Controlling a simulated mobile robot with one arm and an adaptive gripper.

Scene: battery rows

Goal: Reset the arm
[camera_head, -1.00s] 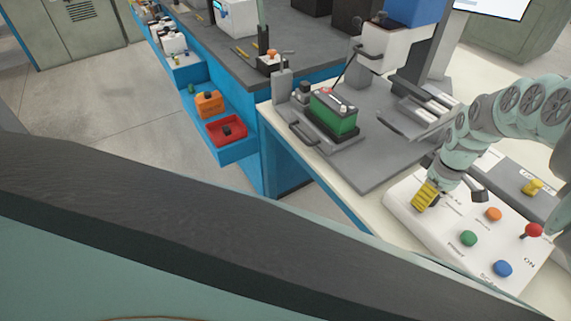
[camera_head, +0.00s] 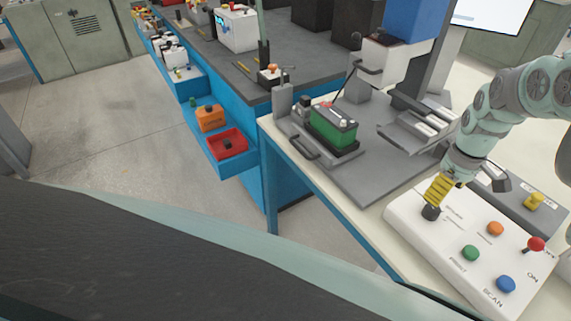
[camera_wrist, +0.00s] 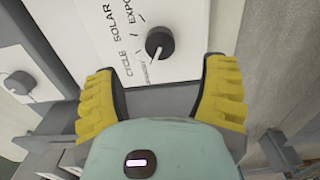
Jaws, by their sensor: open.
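My gripper (camera_head: 436,200) shows at the right of the head view, at the end of my pale green arm (camera_head: 485,125). Its yellow fingers point down over the left corner of the white control panel (camera_head: 460,245), close to a dark knob (camera_head: 431,213). In the wrist view my gripper (camera_wrist: 160,85) has its two yellow fingers spread wide with nothing between them. The dark knob (camera_wrist: 160,42) with a white pointer lies ahead, beyond the fingertips. I cannot tell from the head view whether a finger touches the knob.
The panel also carries orange (camera_head: 495,229), green (camera_head: 470,253) and blue (camera_head: 505,284) buttons and a red-topped lever (camera_head: 536,244). A green battery (camera_head: 333,127) sits in a fixture on the grey plate to the left. Blue shelves (camera_head: 225,165) and open floor lie further left.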

